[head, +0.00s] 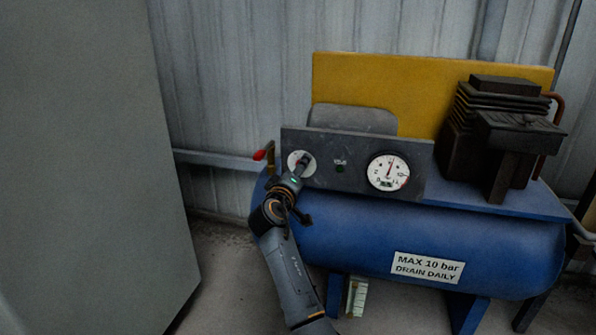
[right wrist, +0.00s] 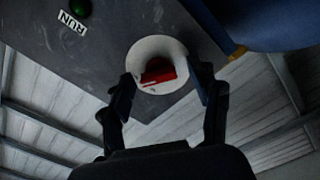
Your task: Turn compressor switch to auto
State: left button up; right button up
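The compressor switch is a red knob (right wrist: 158,71) on a white round plate (right wrist: 150,47), seen in the right wrist view. In the head view the plate (head: 296,157) sits at the left end of the grey panel (head: 355,180), with the knob mostly hidden by my gripper. My right gripper (head: 302,165) is right in front of it. In the right wrist view its two fingers (right wrist: 165,90) are spread apart on either side of the knob, with gaps to it. I cannot read any position labels on the plate. My left gripper is not in view.
The panel also carries a green RUN lamp (head: 340,167) and a pressure gauge (head: 389,172). A red-handled lever (head: 262,153) is close to the left of the switch. The blue tank (head: 450,240) lies below the panel. A large grey cabinet (head: 90,170) stands at left.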

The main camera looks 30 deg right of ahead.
jog(key=v, duration=0.7)
jog(key=shift+s+a, duration=0.15)
jog(key=shift+a, duration=0.05)
dwell(0.4)
